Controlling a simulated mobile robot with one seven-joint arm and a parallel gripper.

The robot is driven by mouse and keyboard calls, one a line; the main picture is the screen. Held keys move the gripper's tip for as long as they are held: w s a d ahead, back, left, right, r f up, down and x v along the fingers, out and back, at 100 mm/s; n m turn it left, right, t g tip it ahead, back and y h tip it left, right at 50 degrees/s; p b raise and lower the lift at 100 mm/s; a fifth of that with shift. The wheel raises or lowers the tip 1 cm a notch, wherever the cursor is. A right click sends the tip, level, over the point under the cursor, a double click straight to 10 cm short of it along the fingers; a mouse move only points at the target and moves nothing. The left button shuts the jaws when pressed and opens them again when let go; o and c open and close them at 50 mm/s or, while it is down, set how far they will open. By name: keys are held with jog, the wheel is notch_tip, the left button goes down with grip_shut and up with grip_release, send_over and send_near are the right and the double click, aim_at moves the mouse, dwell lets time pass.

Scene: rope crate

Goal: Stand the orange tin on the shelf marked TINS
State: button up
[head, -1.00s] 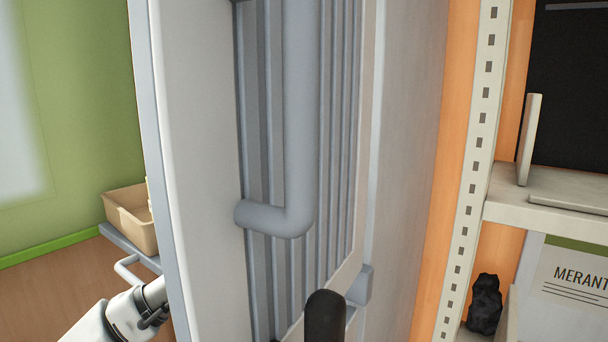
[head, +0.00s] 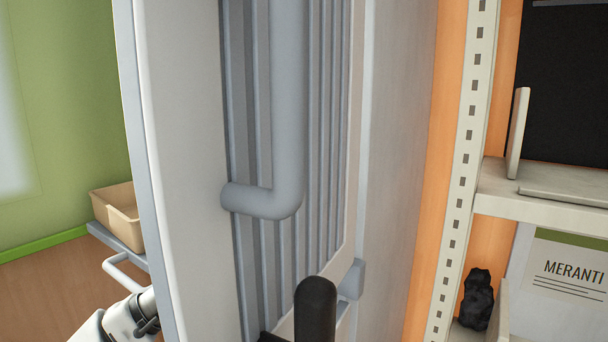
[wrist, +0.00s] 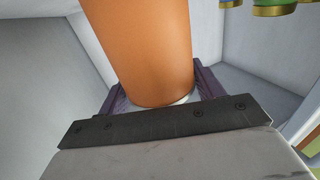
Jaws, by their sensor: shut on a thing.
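The orange tin (wrist: 140,45) fills the top middle of the wrist view, with its upper part cut off by the frame. My gripper (wrist: 163,92) is shut on it, with one dark finger on each side near its pale lower rim. The tin and my gripper do not show in the head view. A shelf unit (head: 545,205) stands at the right of the head view. No label reading TINS is in view; the one legible sign (head: 570,268) reads MERANTI.
A tall pale panel with a thick grey pipe handle (head: 288,110) blocks the middle of the head view. A tan bin (head: 115,215) sits on a grey cart at left. A dark lump (head: 477,300) lies on the lower shelf. Green, gold-rimmed things (wrist: 272,8) show above right at the wrist.

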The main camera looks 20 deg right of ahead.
jog(key=shift+f, duration=0.2)
jog(key=o, duration=1.3)
jog(key=shift+o, duration=0.2)
jog(key=shift+f, duration=0.1)
jog(key=b+v, duration=0.1)
jog(key=v, duration=0.6)
jog(key=shift+s+b, duration=0.25)
jog(key=shift+b, duration=0.15)
jog(key=shift+a, duration=0.15)
